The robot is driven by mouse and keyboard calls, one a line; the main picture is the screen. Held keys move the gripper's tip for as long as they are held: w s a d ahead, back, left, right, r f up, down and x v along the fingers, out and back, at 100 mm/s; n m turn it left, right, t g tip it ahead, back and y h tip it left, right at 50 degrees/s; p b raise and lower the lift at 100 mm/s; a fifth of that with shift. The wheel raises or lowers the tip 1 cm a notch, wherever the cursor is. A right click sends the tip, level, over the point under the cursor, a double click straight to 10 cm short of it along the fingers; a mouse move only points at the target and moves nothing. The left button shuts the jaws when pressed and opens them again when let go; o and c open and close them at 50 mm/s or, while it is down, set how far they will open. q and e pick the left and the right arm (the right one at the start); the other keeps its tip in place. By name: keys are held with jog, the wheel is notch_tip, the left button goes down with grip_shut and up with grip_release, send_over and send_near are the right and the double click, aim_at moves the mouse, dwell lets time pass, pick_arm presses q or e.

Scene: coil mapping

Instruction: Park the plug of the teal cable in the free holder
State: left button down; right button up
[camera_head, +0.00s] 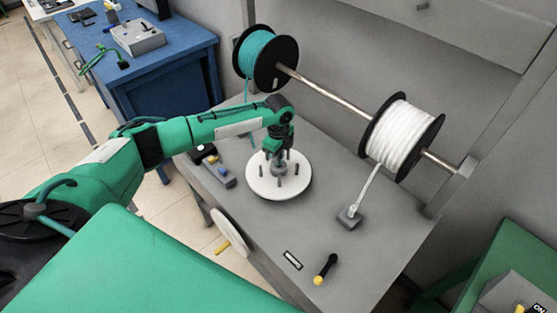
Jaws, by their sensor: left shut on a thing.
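The teal cable (247,92) hangs from the teal spool (256,52), passes behind my left arm and shows again just below it. My left gripper (280,162) points down over the middle of a white round disc (262,187) with several dark upright pegs. It is shut on the plug of the teal cable, which is mostly hidden by the fingers. A small grey block (222,176) with a blue part stands left of the disc; I cannot tell whether it is the free holder. The white cable's plug (352,209) stands upright in a grey holder (347,219). My right gripper is out of view.
A white spool (403,137) shares a metal rod (330,92) with the teal one above the grey table (330,190). A black-and-yellow tool (326,268) lies near the front. A blue table (165,75) stands behind left.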

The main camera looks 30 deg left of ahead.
pick_arm(q)
jog(key=shift+r+p, duration=0.4)
jog(key=shift+r, duration=0.3)
jog(key=shift+r+p, duration=0.55)
jog(key=shift+p, duration=0.1)
notch_tip(320, 180, up, 4)
jog(key=p, duration=0.3)
jog(key=shift+f+p, duration=0.15)
jog(key=shift+p, duration=0.25)
jog(key=shift+f, duration=0.1)
